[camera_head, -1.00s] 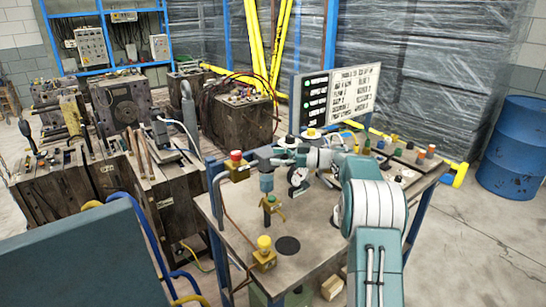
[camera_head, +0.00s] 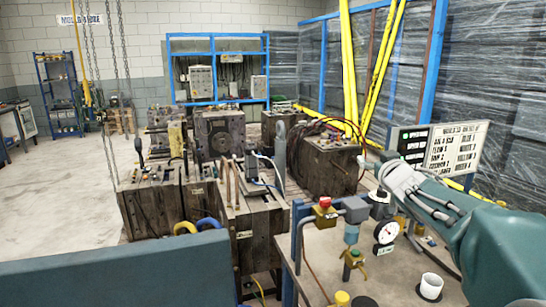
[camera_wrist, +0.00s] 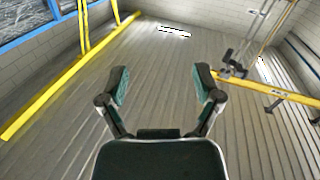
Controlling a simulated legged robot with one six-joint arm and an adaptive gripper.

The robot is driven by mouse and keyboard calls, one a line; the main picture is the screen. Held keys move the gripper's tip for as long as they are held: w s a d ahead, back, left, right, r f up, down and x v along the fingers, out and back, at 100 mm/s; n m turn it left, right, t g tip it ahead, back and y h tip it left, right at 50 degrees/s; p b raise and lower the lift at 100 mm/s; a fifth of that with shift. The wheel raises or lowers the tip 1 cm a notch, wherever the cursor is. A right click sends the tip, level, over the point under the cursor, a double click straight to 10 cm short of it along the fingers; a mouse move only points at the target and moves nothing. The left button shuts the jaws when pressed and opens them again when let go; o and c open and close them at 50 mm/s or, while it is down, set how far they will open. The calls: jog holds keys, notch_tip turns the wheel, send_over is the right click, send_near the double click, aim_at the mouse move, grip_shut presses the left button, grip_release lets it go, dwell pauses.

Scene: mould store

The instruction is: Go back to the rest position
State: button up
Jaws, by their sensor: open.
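My gripper (camera_wrist: 162,84) shows in the wrist view with its two fingers spread wide and nothing between them. The wrist view looks up at a ribbed ceiling, so my gripper points upward. In the head view my arm reaches in from the right edge, above the workbench (camera_head: 400,283). The gripper's fingers cannot be made out clearly there.
On the bench stand a pipe with a red-capped valve, a pressure gauge (camera_head: 387,232) and a white cup (camera_head: 431,287). A lettered board (camera_head: 455,147) rises behind. Heavy mould blocks (camera_head: 256,222) fill the middle. Open floor (camera_head: 75,205) lies left. Yellow beams (camera_wrist: 62,86) run overhead.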

jog(key=s+a+f+m+g, duration=0.1)
jog(key=s+a+f+g, duration=0.2)
jog(key=s, duration=0.9)
jog(key=s+a+f+g, duration=0.3)
jog(key=s+f+g, duration=0.2)
jog(key=s+f, duration=0.5)
jog(key=s+a+f+m+g+h, duration=0.1)
jog(key=s+a+f+g, duration=0.2)
jog(key=s, duration=1.2)
notch_tip(320, 180, down, 3)
jog(key=shift+f+m+g, duration=0.15)
jog(key=shift+m+g, duration=0.15)
jog(key=shift+g, duration=0.3)
